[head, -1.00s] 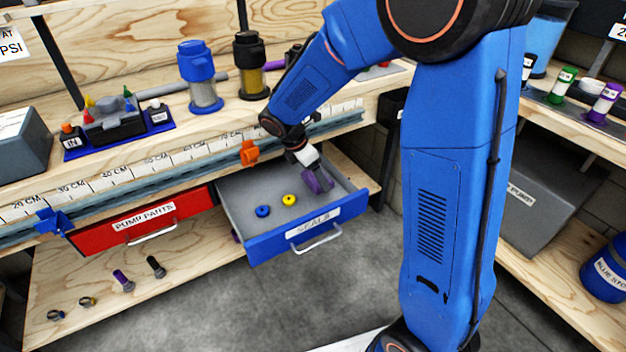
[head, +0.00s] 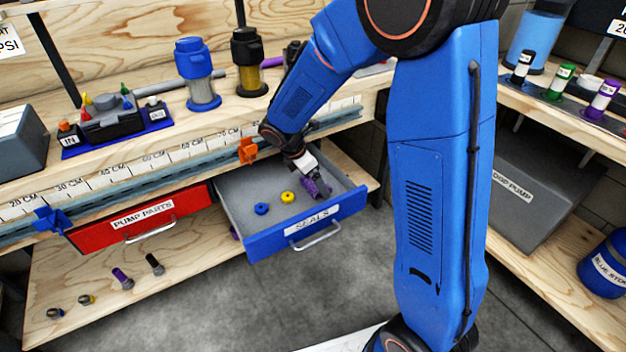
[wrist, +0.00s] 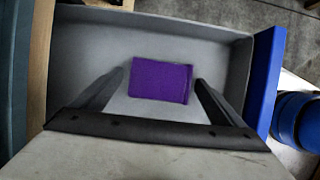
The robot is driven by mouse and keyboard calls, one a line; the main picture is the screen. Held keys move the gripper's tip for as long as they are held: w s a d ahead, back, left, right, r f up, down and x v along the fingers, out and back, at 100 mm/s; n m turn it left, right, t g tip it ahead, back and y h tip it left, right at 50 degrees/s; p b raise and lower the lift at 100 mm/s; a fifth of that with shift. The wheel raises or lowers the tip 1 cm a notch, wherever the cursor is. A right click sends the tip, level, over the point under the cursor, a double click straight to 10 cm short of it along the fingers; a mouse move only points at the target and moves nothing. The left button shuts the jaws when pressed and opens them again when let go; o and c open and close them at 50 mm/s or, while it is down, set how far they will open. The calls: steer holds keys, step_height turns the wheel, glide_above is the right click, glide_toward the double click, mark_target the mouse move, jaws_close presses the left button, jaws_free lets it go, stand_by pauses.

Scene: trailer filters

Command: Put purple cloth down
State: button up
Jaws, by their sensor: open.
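The purple cloth (wrist: 161,80) lies flat, a small folded rectangle, on the grey floor of the open blue seals drawer. In the head view the cloth (head: 312,188) is partly hidden by my gripper (head: 314,178), which reaches down into the right part of the drawer (head: 268,246). In the wrist view my gripper (wrist: 162,84) is open, one finger on each side of the cloth. A gap shows at the left finger; the right fingertip is close to the cloth's edge, and I cannot tell whether it touches.
A blue ring (head: 262,208) and a yellow ring (head: 287,197) lie in the drawer left of my gripper. The closed red pump parts drawer (head: 145,217) is beside it. The bench edge with an orange clamp (head: 248,150) runs just above the drawer.

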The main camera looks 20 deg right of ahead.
steer(key=v, duration=1.2)
steer(key=s+d+r+m+t+y, duration=0.1)
steer(key=s+d+r+m, duration=0.35)
steer(key=s, duration=0.25)
steer(key=s+d+r+m+y, duration=0.1)
steer(key=s+d+r+m, duration=0.25)
steer(key=s+m, duration=0.2)
steer(key=s+d+m+t+y, duration=0.2)
steer(key=s+d+m, duration=0.2)
steer(key=s+m, duration=0.7)
steer(key=s, duration=0.6)
steer(key=shift+t, duration=0.3)
steer(key=shift+o, duration=0.5)
steer(key=shift+s, duration=0.1)
